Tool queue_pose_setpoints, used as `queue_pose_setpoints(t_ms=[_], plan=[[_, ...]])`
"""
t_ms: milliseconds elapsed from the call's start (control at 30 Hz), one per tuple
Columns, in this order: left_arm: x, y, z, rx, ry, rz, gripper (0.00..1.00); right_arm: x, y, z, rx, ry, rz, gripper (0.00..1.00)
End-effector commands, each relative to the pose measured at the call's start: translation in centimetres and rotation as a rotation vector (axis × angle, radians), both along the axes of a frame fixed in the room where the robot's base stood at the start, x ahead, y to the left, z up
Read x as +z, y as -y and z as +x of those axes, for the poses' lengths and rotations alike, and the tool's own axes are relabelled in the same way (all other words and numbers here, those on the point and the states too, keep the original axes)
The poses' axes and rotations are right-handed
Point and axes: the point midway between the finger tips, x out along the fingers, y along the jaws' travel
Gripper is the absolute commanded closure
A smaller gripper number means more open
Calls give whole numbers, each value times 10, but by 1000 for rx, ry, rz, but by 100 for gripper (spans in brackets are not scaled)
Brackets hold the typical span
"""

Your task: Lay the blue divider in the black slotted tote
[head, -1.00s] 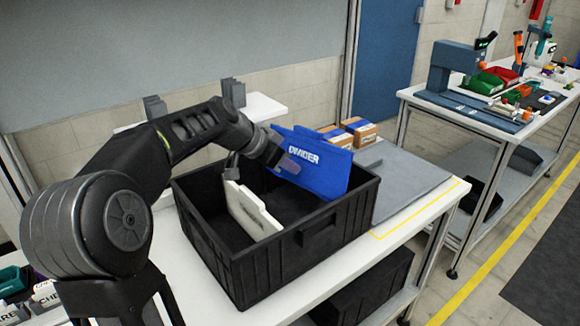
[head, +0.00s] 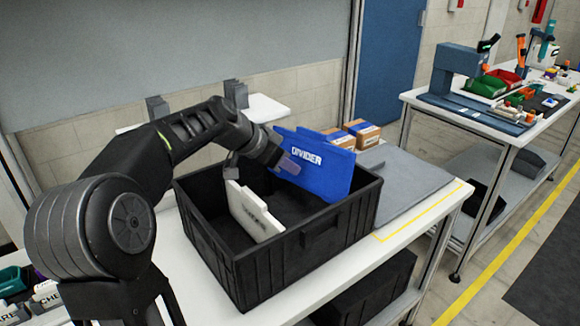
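The blue divider (head: 325,170), a flat panel with white "DIVIDER" lettering, stands upright at the right part of the black slotted tote (head: 300,262). Its lower edge is inside the tote and its upper part rises above the rim. My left gripper (head: 288,166) is at the divider's left side, over the tote, and its fingertips overlap the panel. It appears shut on the divider, though the far finger is hidden. A white panel (head: 252,212) stands in the tote's left part. My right gripper is out of view.
The tote sits on a white table (head: 427,217) with a grey mat (head: 412,183) to its right. Cardboard boxes (head: 362,134) with blue tops stand behind. A second bench (head: 475,116) holds tools and bins at the right. A dark bin (head: 375,290) is below the table.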

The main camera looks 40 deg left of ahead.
Motion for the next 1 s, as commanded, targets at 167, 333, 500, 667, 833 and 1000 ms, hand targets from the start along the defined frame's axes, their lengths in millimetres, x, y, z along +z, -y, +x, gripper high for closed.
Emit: queue_pose_setpoints(t_ms=[167,333,500,667,833,1000], plan=[[-1,-1,0,0,0,0,100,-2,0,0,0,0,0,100],[-1,-4,-1,0,0,0,100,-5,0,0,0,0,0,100],[0,-7,-1,0,0,0,100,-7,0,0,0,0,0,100],[0,-7,-1,0,0,0,100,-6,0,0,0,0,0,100],[0,-7,-1,0,0,0,100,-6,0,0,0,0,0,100],[-2,-6,-1,0,0,0,100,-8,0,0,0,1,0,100]])
